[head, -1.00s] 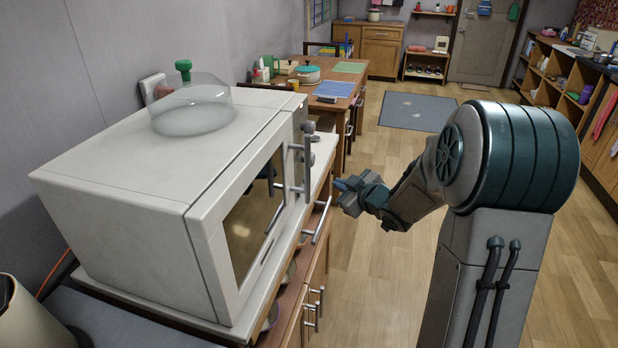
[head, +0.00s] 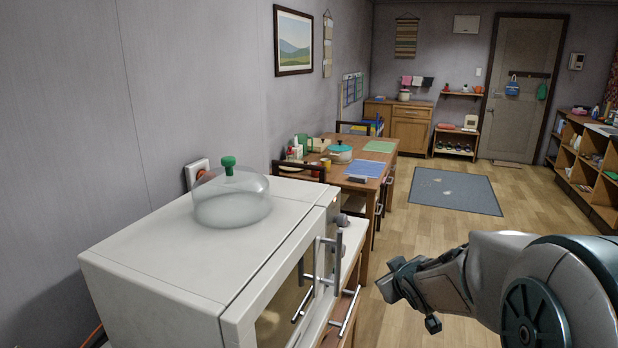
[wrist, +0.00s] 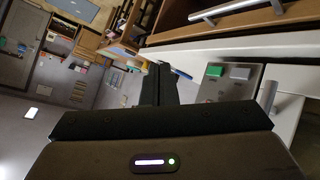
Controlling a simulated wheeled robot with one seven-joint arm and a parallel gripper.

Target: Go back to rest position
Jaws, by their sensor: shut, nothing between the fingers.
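My gripper (head: 393,281) is in the head view at the lower right, to the right of the microwave and its counter. It is shut and empty, in free air, apart from the handles beside it. In the wrist view its dark fingers (wrist: 158,85) are together, with nothing held. The wrist view is tilted, with the door and wall at left and a drawer front with a bar handle (wrist: 235,10) at the top.
A white microwave (head: 190,250) stands at left with a clear dome lid (head: 230,205) on top. Its door handle (head: 328,260) sticks out toward my gripper. A table (head: 365,188) stands behind. Floor (head: 450,225) is open around a grey mat (head: 455,192).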

